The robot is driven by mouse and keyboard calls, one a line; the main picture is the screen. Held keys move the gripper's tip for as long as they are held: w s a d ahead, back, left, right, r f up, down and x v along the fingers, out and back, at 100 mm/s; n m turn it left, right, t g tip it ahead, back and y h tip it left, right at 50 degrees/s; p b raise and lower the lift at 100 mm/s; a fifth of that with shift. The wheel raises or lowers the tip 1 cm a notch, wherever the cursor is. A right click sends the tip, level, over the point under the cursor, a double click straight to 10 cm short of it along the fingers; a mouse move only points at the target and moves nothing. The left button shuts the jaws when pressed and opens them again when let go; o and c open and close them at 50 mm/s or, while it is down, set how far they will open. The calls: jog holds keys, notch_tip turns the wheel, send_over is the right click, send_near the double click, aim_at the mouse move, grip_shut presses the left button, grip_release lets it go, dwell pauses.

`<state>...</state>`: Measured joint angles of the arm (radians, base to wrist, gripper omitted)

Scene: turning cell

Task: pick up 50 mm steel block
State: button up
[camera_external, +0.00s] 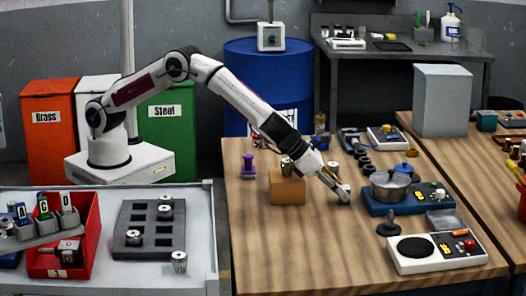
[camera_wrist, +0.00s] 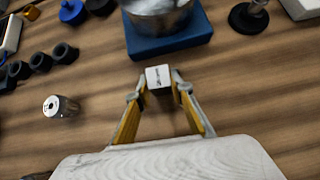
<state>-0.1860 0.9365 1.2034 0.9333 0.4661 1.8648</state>
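A small steel block (camera_wrist: 159,77) with a white label on top sits between the fingertips of my gripper (camera_wrist: 160,90) in the wrist view. The label print is too small to read. The fingers stand on either side of the block, at or very near its sides; whether they press on it is not clear. In the external view my gripper (camera_external: 338,186) points down to the right, low over the wooden table (camera_external: 290,245), with its tips at the block (camera_external: 345,192). The block appears to be at table level.
A blue base with a metal pot (camera_external: 390,185) stands just beyond the gripper. A wooden box (camera_external: 287,190) is to its left. A labelled metal cylinder (camera_wrist: 58,106) and several black rings (camera_wrist: 40,62) lie left in the wrist view. The front of the table is clear.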

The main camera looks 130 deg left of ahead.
grip_shut()
jog(key=shift+r, duration=0.1)
jog(key=shift+r, duration=3.35)
jog(key=shift+s+d+r, duration=0.1)
jog(key=s+d, duration=0.7)
jog(key=s, duration=0.2)
jog(key=s+d, duration=0.4)
jog(key=shift+s+d, duration=0.15)
jog(key=shift+d, duration=0.2)
jog(key=shift+r, duration=0.1)
